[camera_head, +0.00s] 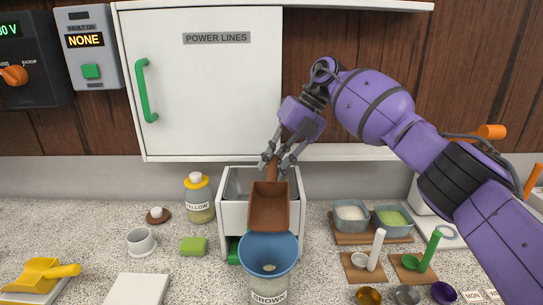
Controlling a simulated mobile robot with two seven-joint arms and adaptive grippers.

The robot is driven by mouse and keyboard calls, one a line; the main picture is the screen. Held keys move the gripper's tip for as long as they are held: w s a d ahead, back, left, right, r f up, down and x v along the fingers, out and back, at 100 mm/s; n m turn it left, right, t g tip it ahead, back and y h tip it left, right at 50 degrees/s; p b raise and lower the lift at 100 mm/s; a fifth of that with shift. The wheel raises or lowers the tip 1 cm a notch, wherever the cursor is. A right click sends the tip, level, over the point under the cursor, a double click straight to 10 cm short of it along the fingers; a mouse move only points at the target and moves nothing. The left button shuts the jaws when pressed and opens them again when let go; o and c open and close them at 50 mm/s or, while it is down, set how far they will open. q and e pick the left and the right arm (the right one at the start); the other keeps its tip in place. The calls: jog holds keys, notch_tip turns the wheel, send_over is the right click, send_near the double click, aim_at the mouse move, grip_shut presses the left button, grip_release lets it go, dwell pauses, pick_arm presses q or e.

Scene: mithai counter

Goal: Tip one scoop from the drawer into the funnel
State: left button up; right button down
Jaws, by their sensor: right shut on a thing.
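My right gripper (281,150) comes in from the right on a purple arm and is shut on the handle of a brown scoop (269,208). The scoop hangs in front of the open white drawer (233,214), its front edge just above the back rim of the blue funnel (283,250). The inside of the scoop looks plain brown; I cannot tell whether it holds anything. The funnel sits on a jar labelled BROWN (268,296). The drawer's contents are mostly hidden by the scoop and gripper. My left gripper does not show.
A jar with a yellow lid (199,200) stands left of the drawer, with a green block (194,246) in front. Right are blue bowls of white (351,213) and green (393,219) stuff, and upright white and green tools. A closed white cabinet (200,85) hangs above.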

jog(key=shift+s+r, duration=0.1)
jog(key=shift+r, duration=0.65)
notch_tip(320, 180, up, 4)
jog(key=shift+f+p, duration=0.25)
jog(key=shift+p, duration=0.4)
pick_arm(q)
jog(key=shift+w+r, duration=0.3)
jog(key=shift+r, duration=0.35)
pick_arm(e)
jog(key=shift+f, duration=0.15)
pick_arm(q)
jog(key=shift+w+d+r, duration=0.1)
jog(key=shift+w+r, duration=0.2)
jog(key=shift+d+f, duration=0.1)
pick_arm(e)
jog(key=shift+d, duration=0.15)
